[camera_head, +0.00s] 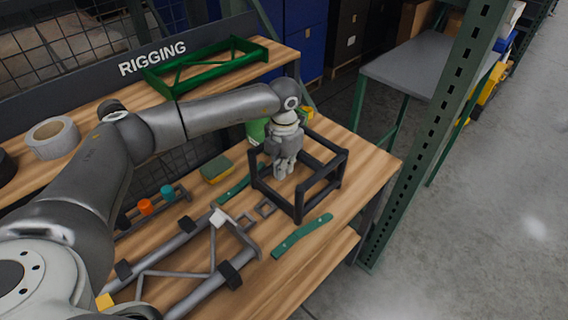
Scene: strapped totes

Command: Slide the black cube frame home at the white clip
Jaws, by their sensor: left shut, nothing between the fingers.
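The black cube frame (325,169), an open frame of dark bars, stands upright on the wooden bench near its right edge. My left gripper (284,173) points down at the frame's left side, its fingers shut and empty, overlapping the frame's opening in the picture. I cannot tell whether it touches a bar. A small white clip (217,218) sits on a grey tubular assembly (188,235) to the left of and nearer than the cube frame, with a gap between them. My right gripper is not in view.
Green strips (302,235) lie flat on both sides of the cube frame. A sponge (216,169), a rack with orange and teal pieces (145,206) and a tape roll (52,137) are further left. A green perforated post (440,130) rises beyond the bench's right edge.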

